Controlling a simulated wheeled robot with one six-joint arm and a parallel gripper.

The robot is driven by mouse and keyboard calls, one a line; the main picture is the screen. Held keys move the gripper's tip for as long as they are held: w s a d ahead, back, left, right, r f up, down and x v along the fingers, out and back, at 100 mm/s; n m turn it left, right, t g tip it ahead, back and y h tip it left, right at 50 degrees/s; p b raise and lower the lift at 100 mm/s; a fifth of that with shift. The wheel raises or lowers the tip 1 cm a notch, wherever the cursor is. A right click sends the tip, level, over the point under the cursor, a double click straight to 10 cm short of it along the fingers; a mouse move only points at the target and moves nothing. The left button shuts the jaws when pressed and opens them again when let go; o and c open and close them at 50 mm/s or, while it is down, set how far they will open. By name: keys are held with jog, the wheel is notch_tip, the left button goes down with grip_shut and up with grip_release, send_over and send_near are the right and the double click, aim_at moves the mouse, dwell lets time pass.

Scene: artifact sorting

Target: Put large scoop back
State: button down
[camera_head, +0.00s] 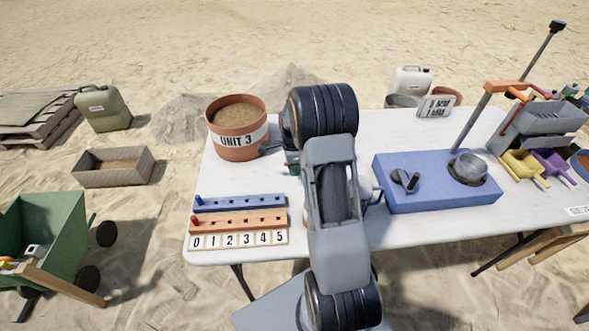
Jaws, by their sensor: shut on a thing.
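My arm (337,200) fills the middle of the view, and my gripper is hidden behind it. I cannot make out a large scoop for sure. A small dark grey piece (270,149) shows at the arm's left, beside the terracotta pot marked UNIT 3 (238,148); whether it is part of a scoop is unclear. A blue block (430,200) lies on the right half of the table. A small dark scoop-like tool (405,180) sits in its left part. A grey metal cup (468,167) sits at a dark round recess in its right part.
A blue peg strip (240,203) and an orange one (238,223) lie above number tiles (238,240) on the white table (365,140). Yellow (523,166) and purple (556,165) tools, a grey rack (540,125) and a tall rod (543,50) crowd the right.

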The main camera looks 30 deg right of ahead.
jog(key=shift+f, duration=0.25)
jog(key=shift+f, duration=0.1)
jog(key=c, duration=1.1)
grip_release()
notch_tip(320, 180, up, 12)
jog(key=w, duration=0.2)
jog(key=s+a+r+n+t, duration=0.1)
jog(key=s+a+r+n, duration=0.2)
jog(key=a+r+n, duration=0.15)
jog(key=s+a+n+t, duration=0.1)
jog(key=s+a+n, duration=0.2)
jog(key=s+n, duration=0.2)
jog(key=s+a+r+n+t, duration=0.1)
jog(key=s+a+n, duration=0.3)
jog(key=s+n, duration=0.2)
jog(key=s+a+n+t, duration=0.2)
jog(key=s+a+n, duration=0.2)
jog(key=n, duration=0.3)
jog(key=shift+s+a+r, duration=0.15)
jog(key=shift+s+a, duration=0.1)
jog(key=shift+s, duration=0.5)
